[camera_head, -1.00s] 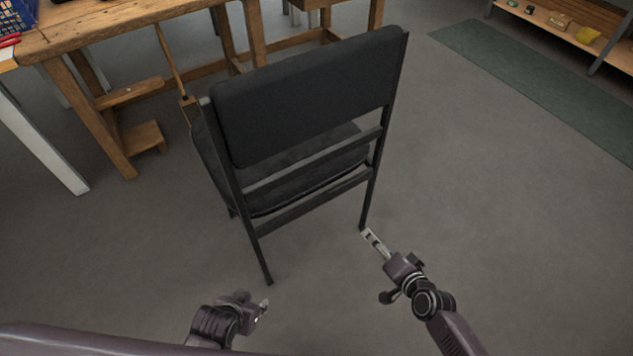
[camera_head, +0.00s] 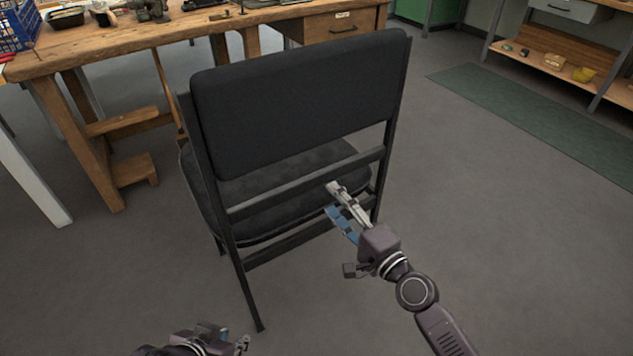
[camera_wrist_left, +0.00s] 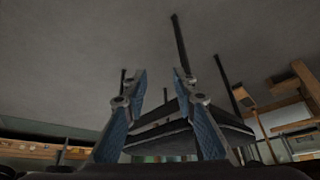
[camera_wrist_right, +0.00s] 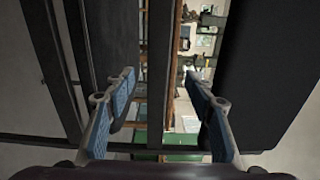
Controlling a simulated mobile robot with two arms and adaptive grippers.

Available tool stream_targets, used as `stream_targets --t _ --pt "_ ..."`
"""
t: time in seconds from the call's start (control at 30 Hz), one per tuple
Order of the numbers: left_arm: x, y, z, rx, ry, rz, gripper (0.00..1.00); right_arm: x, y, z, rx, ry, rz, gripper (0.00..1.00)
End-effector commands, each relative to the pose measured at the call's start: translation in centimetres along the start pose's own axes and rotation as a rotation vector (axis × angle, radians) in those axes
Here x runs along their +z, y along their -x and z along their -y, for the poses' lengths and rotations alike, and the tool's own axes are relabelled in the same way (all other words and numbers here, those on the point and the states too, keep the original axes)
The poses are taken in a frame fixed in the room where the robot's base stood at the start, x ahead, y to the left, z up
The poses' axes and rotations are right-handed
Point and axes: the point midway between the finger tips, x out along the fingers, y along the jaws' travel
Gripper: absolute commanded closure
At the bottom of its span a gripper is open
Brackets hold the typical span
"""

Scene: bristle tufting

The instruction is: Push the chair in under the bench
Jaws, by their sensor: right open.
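The black chair (camera_head: 300,100) stands upright with its padded back toward me, and its seat (camera_head: 290,185) faces the wooden bench (camera_head: 130,48). It is in front of the bench. My right gripper (camera_head: 332,198) is open at the chair's back, by the lower back rail (camera_head: 310,186) near the right rear leg. In the right wrist view a dark chair bar (camera_wrist_right: 160,75) runs between the open fingers; I cannot tell if they touch it. My left gripper (camera_head: 241,340) is open and empty, low at the bottom edge, left of the chair's left rear leg.
A white table leg (camera_head: 30,175) stands at far left. A green mat (camera_head: 530,115) and low shelf (camera_head: 570,60) lie to the right. The grey floor between is clear.

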Motion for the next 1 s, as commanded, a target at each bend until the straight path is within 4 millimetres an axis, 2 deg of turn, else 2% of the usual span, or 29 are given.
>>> stream_targets --t 0.07,0.17,0.33,0.5,0.6,0.97,1.0 --pt "-0.1 -0.1 0.0 0.000 0.000 -0.005 0.74 0.1 -2.3 0.1 -0.003 -0.002 0.001 0.51" --pt "-2.3 -0.5 -0.3 0.005 -0.003 -0.095 0.74 0.1 -4.8 -0.1 -0.003 0.000 0.001 0.51" --pt "-6.3 -0.6 -0.8 0.014 -0.006 -0.256 0.74 0.0 -7.5 -0.2 -0.001 0.002 0.000 0.51" --pt "-9.3 -0.1 -1.1 0.021 -0.008 -0.375 0.74 0.0 -8.9 -0.2 0.000 0.001 0.000 0.51" --pt "-10.3 0.2 -1.2 0.023 -0.009 -0.417 0.74 0.0 -9.4 -0.2 0.000 0.000 0.000 0.51" --pt "-10.9 0.5 -1.3 0.025 -0.009 -0.444 0.74 0.0 -9.7 -0.1 0.001 0.001 0.000 0.51" --pt "-10.9 0.5 -1.3 0.025 -0.009 -0.443 0.74 0.0 -9.7 -0.1 0.001 0.001 0.000 0.54"
